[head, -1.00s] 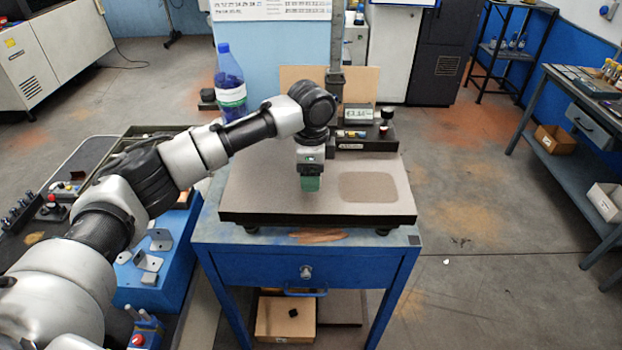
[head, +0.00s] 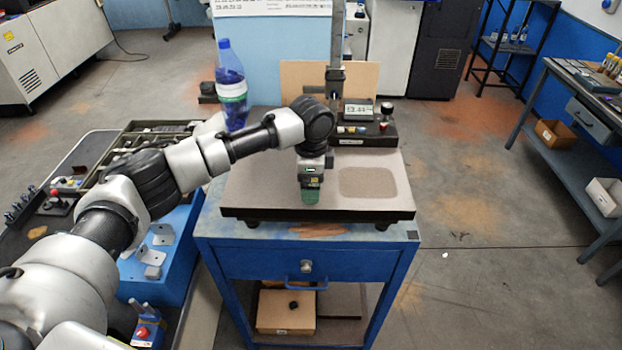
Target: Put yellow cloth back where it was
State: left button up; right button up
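I see no cloth that is clearly yellow. A small yellowish-tan patch (head: 37,232) lies on the dark tray at the left, too small to identify. A flat orange-brown patch (head: 318,230) shows on the blue bench top by the plate's front edge; I cannot tell if it is cloth or wear. My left gripper (head: 310,196) points down over the middle of the grey plate (head: 260,190), its green tip at or just above the surface. I cannot tell whether the green is its fingers or something held. My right gripper is not in view.
A darker rectangle (head: 368,182) marks the plate right of the gripper. A blue bottle (head: 231,85) stands behind my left arm. A control box with a display (head: 360,112) is at the plate's back. A blue box with metal brackets (head: 150,285) is at the left.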

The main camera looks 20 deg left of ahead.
pick_arm(q)
jog(key=shift+r, duration=0.1)
jog(key=shift+r, duration=0.25)
notch_tip(320, 180, up, 12)
jog(key=b, duration=0.3)
jog(key=shift+f+b, duration=0.2)
jog(key=shift+b, duration=0.1)
